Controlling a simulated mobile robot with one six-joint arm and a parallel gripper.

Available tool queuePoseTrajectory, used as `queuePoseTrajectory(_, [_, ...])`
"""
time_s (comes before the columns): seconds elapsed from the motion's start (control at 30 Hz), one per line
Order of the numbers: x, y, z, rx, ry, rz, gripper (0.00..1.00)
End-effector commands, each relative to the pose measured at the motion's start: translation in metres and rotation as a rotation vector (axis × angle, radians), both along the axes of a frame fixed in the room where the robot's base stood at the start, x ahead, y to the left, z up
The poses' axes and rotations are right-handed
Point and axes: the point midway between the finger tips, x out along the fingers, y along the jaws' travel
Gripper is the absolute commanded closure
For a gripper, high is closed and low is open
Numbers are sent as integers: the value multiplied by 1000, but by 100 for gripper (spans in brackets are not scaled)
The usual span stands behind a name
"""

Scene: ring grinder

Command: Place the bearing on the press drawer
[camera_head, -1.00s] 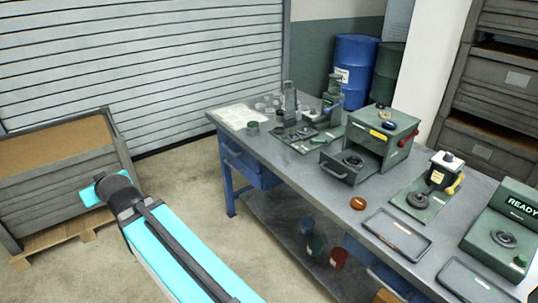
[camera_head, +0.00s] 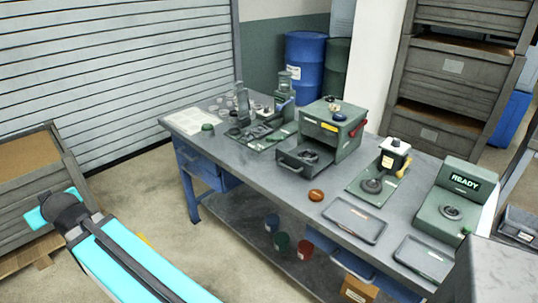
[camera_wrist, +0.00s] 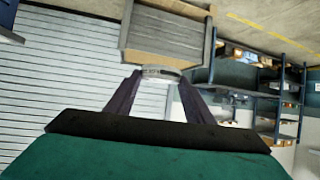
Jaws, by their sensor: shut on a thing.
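My gripper (camera_wrist: 161,78) shows in the wrist view, its two dark fingers shut on a thin silvery ring, the bearing (camera_wrist: 162,71). The bearing is held between the fingertips, clear of any surface. In the head view only my arm shows at lower left; my gripper and the bearing are not seen there. The press (camera_head: 345,112) is a green box on the workbench. Its press drawer (camera_head: 296,164) is pulled out toward the front, with a dark round seat (camera_head: 309,155) inside it. My gripper is away from the drawer.
The grey workbench (camera_head: 240,178) bears an orange ring (camera_head: 316,195), two shallow trays (camera_head: 355,220), a small stamping device (camera_head: 393,155) and a green READY station (camera_head: 460,195). A crate (camera_head: 30,190) stands at left. Open floor lies between crate and bench.

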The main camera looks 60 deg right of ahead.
Motion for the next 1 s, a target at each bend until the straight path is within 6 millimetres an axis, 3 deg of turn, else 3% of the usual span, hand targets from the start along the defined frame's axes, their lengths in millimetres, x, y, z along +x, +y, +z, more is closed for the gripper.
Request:
queuePoseTrajectory(0.23, [3, -91, -7, -2, -1, -173, 81])
queuePoseTrajectory(0.47, [-8, -190, -14, -1, -1, -369, 81])
queuePoseTrajectory(0.77, [-41, -315, -19, -2, -2, -629, 81])
queuePoseTrajectory(1.0, [-83, -410, -21, -2, -1, -840, 81])
